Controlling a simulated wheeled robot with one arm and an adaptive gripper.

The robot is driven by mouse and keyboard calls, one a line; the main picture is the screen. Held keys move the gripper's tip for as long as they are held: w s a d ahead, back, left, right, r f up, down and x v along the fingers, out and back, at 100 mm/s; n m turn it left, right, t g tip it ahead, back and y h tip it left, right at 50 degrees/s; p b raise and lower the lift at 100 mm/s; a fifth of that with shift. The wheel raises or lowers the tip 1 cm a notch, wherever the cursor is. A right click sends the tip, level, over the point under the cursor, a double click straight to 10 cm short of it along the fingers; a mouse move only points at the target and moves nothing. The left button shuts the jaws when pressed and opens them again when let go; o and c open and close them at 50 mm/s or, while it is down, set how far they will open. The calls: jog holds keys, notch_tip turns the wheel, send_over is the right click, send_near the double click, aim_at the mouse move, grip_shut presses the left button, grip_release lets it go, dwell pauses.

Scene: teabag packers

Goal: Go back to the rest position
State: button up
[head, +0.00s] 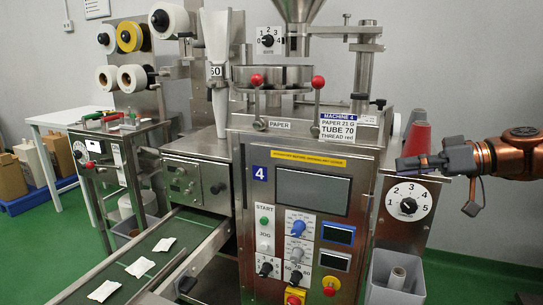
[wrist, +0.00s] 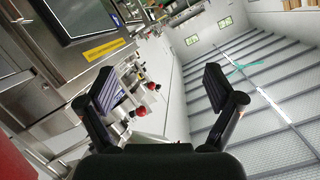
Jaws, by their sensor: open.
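My gripper (head: 457,182) is at the right of the head view, beside the machine, at the end of my copper-coloured arm. Its dark fingers are spread apart, with nothing between them. In the wrist view my gripper (wrist: 170,92) also shows open and empty, the two pads wide apart. The packing machine (head: 303,145), labelled 4, stands to the left of my gripper. A white dial (head: 408,203) numbered to 5 is on its right side, just below and left of my gripper. From the head view I cannot tell whether the fingers touch the machine.
Red thread spools (head: 416,140) stand behind my gripper. A grey bin (head: 396,278) with a cardboard tube stands below. A conveyor (head: 165,232) with several white teabags runs at the left. Open green floor (head: 470,280) lies at the lower right.

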jog(key=s+a+f+m+g+h, duration=0.1)
jog(key=s+a+f+g+h, duration=0.2)
jog(key=s+a+f, duration=0.5)
jog(key=s+a+f+m+g+h, duration=0.25)
jog(key=s+a+f, duration=0.2)
jog(key=a, duration=0.45)
jog(key=s+d+f+m+g+h, duration=0.15)
jog(key=s+d+f+h, duration=0.25)
jog(key=s+f, duration=0.55)
jog(key=s+d+f+m+g+h, duration=0.1)
jog(key=s+d+f+m+h, duration=0.25)
jog(key=s+f, duration=0.6)
notch_tip(320, 180, up, 27)
jog(key=s+p, duration=0.1)
jog(key=p, duration=2.3)
jog(key=shift+t+h+p, duration=0.3)
jog(key=shift+h, duration=0.1)
jog(key=shift+s+d+f+n, duration=0.1)
jog(key=shift+n, duration=0.15)
